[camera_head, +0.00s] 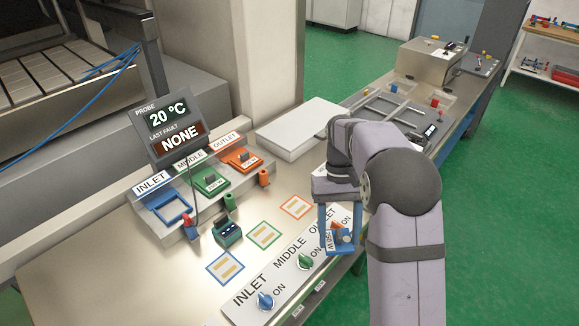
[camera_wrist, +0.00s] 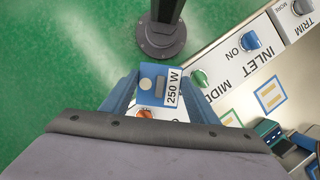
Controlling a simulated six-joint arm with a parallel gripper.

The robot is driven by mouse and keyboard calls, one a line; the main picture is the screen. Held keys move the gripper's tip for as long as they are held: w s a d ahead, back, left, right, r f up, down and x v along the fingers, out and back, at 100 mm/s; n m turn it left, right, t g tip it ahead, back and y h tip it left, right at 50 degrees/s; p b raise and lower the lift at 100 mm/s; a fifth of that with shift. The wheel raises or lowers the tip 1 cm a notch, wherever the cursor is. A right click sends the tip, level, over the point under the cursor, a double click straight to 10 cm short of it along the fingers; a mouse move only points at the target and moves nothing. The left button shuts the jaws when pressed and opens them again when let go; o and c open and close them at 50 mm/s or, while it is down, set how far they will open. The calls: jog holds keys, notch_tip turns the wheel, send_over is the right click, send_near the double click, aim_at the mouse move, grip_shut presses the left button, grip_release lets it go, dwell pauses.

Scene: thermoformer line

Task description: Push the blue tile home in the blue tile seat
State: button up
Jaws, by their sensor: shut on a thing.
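My gripper (camera_head: 338,242) is shut on a blue tile with a white 250 W label, seen between the blue fingers in the wrist view (camera_wrist: 157,74). It holds the tile over the outlet end of the switch panel, clear of the surface. The blue tile seat (camera_head: 158,208) is a blue frame under the INLET label on the sloped block, left of my gripper. No tile shows in it.
A green tile (camera_head: 210,181) and an orange tile (camera_head: 242,158) sit in the neighbouring seats. A red-and-blue piece (camera_head: 190,226) stands beside the blue seat. A dark green box (camera_head: 227,234) stands on the bench. The display (camera_head: 170,125) rises behind the seats.

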jog(key=shift+w+a+n+h, duration=0.15)
jog(key=shift+w+n+h, duration=0.25)
jog(key=shift+w+n, duration=0.4)
jog(key=w+a+n+t+h, duration=0.1)
jog(key=w+n, duration=0.1)
jog(key=n, duration=0.2)
jog(key=w+a+n+t+h, duration=0.1)
jog(key=w+n, duration=0.2)
jog(key=n, duration=0.1)
jog(key=w+r+n+t+h, duration=0.1)
jog(key=w+n, duration=0.2)
jog(key=n, duration=0.1)
jog(key=shift+a+h, duration=0.3)
jog(key=shift+a, duration=0.1)
jog(key=w+a+r+n+t, duration=0.1)
jog(key=w+a+n+t, duration=0.1)
jog(key=n, duration=0.4)
jog(key=w+a+r+n+t+y, duration=0.1)
jog(key=w+a+r+n+t, duration=0.1)
jog(key=w+n, duration=0.4)
jog(key=shift+w+a+n+t, duration=0.15)
jog(key=shift+a+n+t, duration=0.25)
jog(key=shift+a, duration=0.5)
jog(key=shift+f+p, duration=1.95)
jog(key=shift+f, duration=2.85)
jog(key=shift+f, duration=0.25)
jog(key=o, duration=1.1)
